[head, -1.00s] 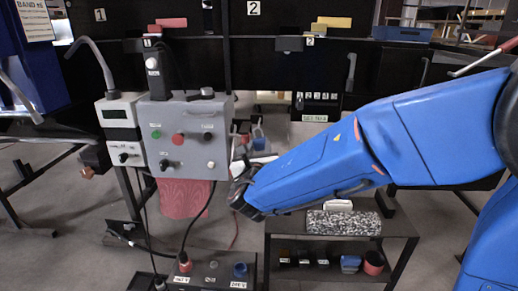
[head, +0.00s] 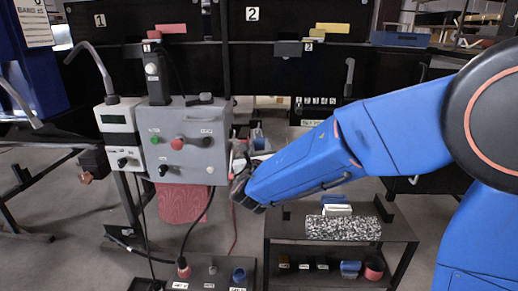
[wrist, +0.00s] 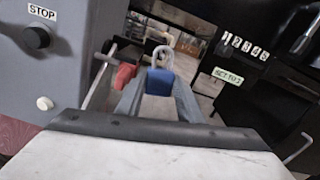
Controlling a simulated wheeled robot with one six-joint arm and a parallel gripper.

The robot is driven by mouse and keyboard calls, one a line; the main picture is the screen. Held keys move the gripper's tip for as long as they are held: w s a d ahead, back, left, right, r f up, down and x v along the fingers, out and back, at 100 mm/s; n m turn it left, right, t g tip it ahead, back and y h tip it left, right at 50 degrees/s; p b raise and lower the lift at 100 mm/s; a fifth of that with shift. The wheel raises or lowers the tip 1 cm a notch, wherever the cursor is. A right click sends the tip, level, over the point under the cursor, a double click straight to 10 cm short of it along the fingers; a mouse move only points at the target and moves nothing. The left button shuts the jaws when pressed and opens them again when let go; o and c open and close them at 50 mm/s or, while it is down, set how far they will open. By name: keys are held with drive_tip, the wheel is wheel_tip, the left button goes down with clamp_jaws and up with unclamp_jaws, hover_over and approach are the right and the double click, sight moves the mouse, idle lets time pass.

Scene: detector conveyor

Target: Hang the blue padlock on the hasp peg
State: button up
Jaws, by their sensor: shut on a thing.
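The blue padlock (wrist: 160,82) shows in the wrist view with its pale shackle (wrist: 162,56) pointing up. My gripper (wrist: 159,92) is shut on its body, with one finger on each side. In the head view my gripper (head: 240,160) is just right of the grey control box (head: 188,143), and the padlock is too small and crowded there to make out clearly. A red handle (wrist: 124,75) and a thin grey bar (wrist: 99,72) stand left of the padlock in the wrist view. I cannot tell for sure which part is the hasp peg.
The control box fills the left of the wrist view, with its STOP button (wrist: 36,37). A dark cabinet (wrist: 270,85) with number tags is on the right. In the head view a low shelf cart (head: 400,230) stands below my arm. A floor-level switch box (head: 212,272) is at the bottom.

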drive_tip(key=shift+w+f, duration=0.2)
drive_tip(key=shift+w, duration=0.25)
drive_tip(key=shift+w+f, duration=0.2)
drive_tip(key=shift+w, duration=0.25)
drive_tip(key=shift+w, duration=0.1)
drive_tip(key=o, duration=1.3)
drive_tip(key=shift+c, duration=0.2)
